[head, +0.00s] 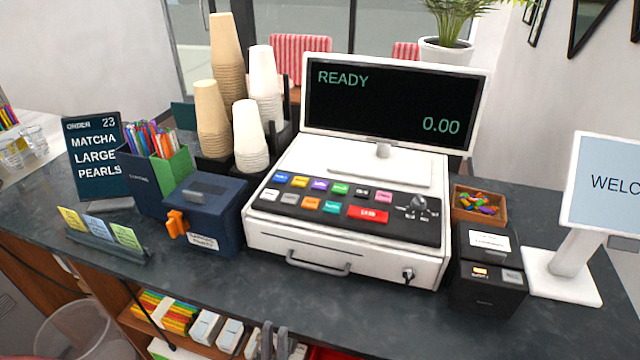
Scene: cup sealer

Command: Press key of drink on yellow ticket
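A yellow ticket (72,218) stands at the left of a grey holder (105,243) on the counter. A blue ticket (97,228) and a green ticket (126,236) stand beside it. Their print is too small to read. The white cash register (345,262) has a black panel with several coloured keys, among them a yellow key (300,181) and a wide red key (368,214). Key labels are not legible. Its display (390,98) reads READY and 0.00. My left gripper (275,330) seems to show only as grey fingertips at the bottom edge, below the register; its opening is unclear. My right gripper is out of view.
An order sign (93,155) reads MATCHA, LARGE, PEARLS. A dark blue box (205,215) with an orange handle stands left of the register, with cup stacks (250,135) behind. A black box (487,268) and a welcome screen (610,185) stand right. The front counter strip is clear.

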